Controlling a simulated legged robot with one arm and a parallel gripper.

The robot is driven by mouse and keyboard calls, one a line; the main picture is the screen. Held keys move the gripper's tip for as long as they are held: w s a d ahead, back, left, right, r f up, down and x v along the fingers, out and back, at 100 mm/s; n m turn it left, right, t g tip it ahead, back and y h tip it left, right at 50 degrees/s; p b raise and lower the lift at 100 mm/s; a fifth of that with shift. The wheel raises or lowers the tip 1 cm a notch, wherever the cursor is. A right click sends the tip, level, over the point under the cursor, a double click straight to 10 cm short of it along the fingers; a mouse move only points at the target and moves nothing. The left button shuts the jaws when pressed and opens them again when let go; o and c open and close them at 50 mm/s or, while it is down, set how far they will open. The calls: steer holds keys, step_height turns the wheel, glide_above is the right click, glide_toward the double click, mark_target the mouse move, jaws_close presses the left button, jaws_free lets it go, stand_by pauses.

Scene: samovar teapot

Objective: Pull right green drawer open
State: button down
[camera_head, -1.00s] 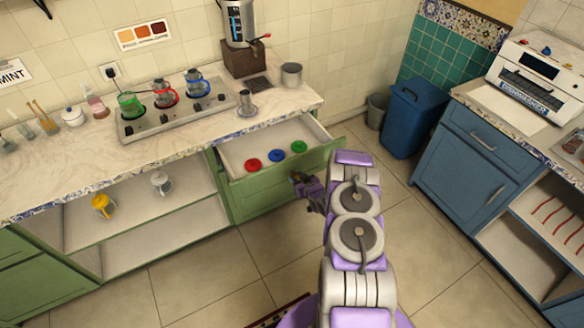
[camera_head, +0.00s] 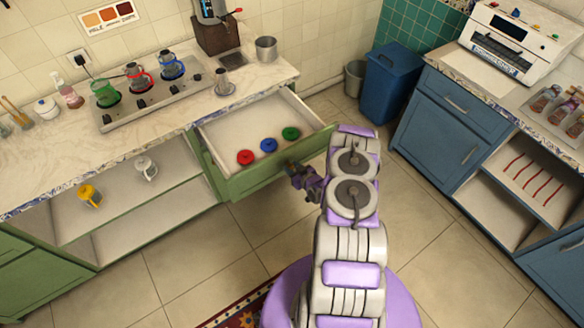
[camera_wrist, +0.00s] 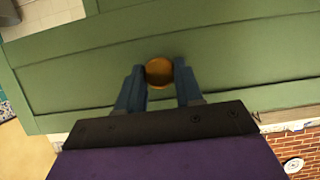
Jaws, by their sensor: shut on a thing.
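The green drawer (camera_head: 262,181) below the right end of the marble counter stands open. Its white inside (camera_head: 222,131) shows from above and holds a red lid (camera_head: 245,157), a blue lid (camera_head: 268,145) and a green lid (camera_head: 291,133). My gripper (camera_head: 297,170) is at the drawer's front. In the wrist view, my gripper (camera_wrist: 159,85) has its two blue-grey fingers on either side of the round brown knob (camera_wrist: 159,72), shut on it. The green drawer front (camera_wrist: 225,60) fills much of that view. In the head view the knob is mostly hidden by my gripper.
A stove (camera_head: 150,92) with several pots and a metal cup (camera_head: 265,48) stand on the counter. An open shelf with a yellow mug (camera_head: 89,195) and a white mug (camera_head: 146,168) lies left. A blue bin (camera_head: 391,82) and blue cabinet (camera_head: 453,130) stand right. Floor before the drawer is clear.

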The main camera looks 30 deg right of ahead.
steer(key=c, duration=0.8)
jaws_free()
steer(key=shift+d, duration=0.1)
steer(key=shift+o, duration=0.2)
steer(key=p+v, duration=0.2)
steer(key=v, duration=1.5)
steer(key=shift+d+r, duration=0.1)
